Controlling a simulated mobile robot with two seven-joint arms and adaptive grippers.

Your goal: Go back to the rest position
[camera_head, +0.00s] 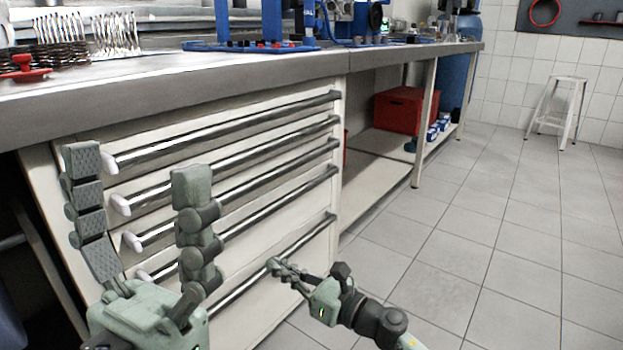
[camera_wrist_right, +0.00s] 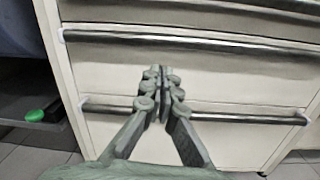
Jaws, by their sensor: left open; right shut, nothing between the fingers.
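My left gripper (camera_head: 135,170) is in the lower left of the head view. Its two fingers stand upright and wide apart, with nothing between them, in front of the drawer cabinet. My right gripper (camera_head: 277,264) is lower and further right in the head view, near the lowest drawer handle (camera_head: 262,273). In the right wrist view its fingers (camera_wrist_right: 160,72) are together and empty, pointing at the cabinet front between two handles. I cannot tell whether it touches the cabinet.
The white drawer cabinet (camera_head: 250,190) stands under the workbench (camera_head: 290,68); its drawers look shut. A red box (camera_head: 400,107) sits on the lower shelf. A white stool (camera_head: 558,108) stands far right. The tiled floor (camera_head: 480,220) to the right is clear.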

